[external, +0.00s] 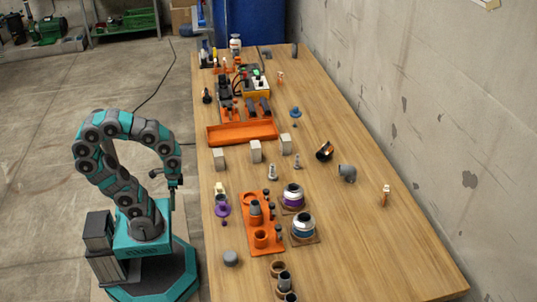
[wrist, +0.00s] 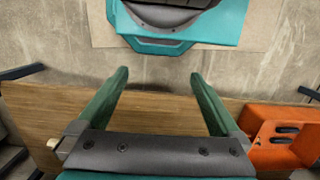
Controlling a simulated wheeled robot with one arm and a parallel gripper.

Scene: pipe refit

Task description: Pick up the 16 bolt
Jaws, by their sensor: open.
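Two grey metal bolts stand upright near the middle of the table in the external view: a front one (external: 272,172) and a back one (external: 297,161). I cannot read any size mark, so I cannot tell which is the 16 bolt. My gripper (external: 174,186) hangs beside the table's left edge, well left of both bolts. In the wrist view my gripper (wrist: 158,76) is open, with nothing between its two green fingers. No bolt can be made out in the wrist view.
Several pale blocks (external: 255,151) stand behind and left of the bolts, with an orange tray (external: 242,133) farther back. An orange holder (external: 250,225) and flanged pipe pieces (external: 303,229) stand in front. A grey elbow (external: 347,173) lies right. The table's right side is mostly clear.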

